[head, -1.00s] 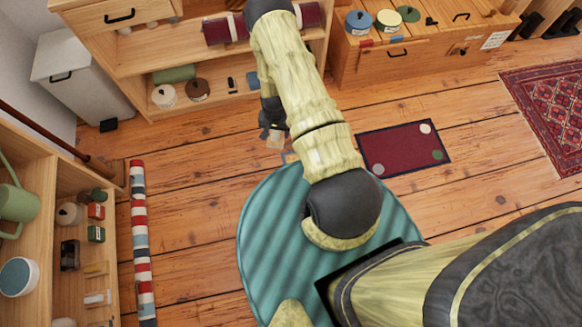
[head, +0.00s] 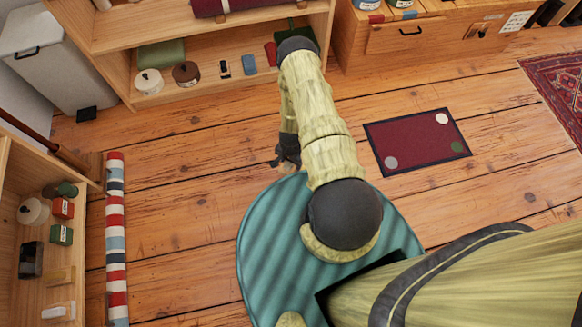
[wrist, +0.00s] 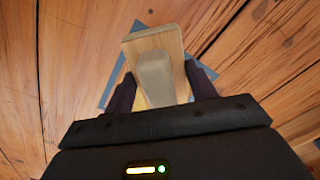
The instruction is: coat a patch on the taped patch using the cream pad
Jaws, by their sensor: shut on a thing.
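My gripper (wrist: 160,88) is shut on the cream pad (wrist: 155,68), a pale wooden block with a rounded cream-grey grip between the two dark fingers. In the wrist view the pad is over the taped patch, whose blue-grey tape (wrist: 107,90) shows around it on the plank floor. The pad hides the middle of the patch. I cannot tell whether the pad touches the floor. In the head view my gripper (head: 286,153) is low over the floor, just beyond my round teal base. There the pad and the patch are hidden or too small to make out.
A dark red mat (head: 415,145) with coloured discs lies right of my arm. A striped roll (head: 116,235) lies along the left shelf unit (head: 15,165). An open shelf (head: 215,87) stands behind my gripper. Bare floor lies between the roll and my base.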

